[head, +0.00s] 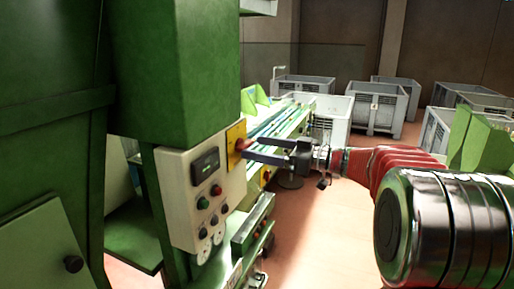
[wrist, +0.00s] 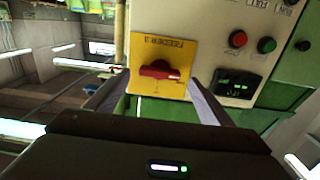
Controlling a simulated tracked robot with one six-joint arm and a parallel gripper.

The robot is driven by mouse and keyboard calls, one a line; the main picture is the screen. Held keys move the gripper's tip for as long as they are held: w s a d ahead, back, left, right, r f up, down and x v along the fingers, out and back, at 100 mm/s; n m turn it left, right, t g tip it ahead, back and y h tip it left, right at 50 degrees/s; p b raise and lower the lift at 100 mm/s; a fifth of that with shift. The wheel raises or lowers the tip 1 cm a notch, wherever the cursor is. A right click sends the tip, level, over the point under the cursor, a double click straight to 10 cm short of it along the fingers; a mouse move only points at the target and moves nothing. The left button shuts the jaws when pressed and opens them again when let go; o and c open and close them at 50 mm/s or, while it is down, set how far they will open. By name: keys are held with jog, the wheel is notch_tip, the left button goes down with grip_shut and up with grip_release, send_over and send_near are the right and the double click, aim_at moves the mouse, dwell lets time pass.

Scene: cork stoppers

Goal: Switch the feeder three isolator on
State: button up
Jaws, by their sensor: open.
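The isolator is a yellow square plate with a red rotary handle (wrist: 160,70), on the right edge of a pale control panel (head: 180,185). The yellow plate (head: 235,143) also shows in the head view, mostly edge-on. In the wrist view the fingers lie either side of the plate's lower part. I cannot tell whether they touch the handle.
The panel also has a dark display (head: 205,160), a red button (head: 216,190), green buttons and a few round fittings below. Green machine housing (head: 180,70) stands above and left. A conveyor (head: 290,125) runs behind. Grey crates (head: 378,108) stand on the open floor beyond.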

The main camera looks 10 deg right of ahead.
jog(key=shift+x, duration=1)
jog(key=c, duration=1)
jog(key=shift+d, duration=0.2)
jog(key=shift+c, duration=0.2)
jog(key=shift+a, duration=0.1)
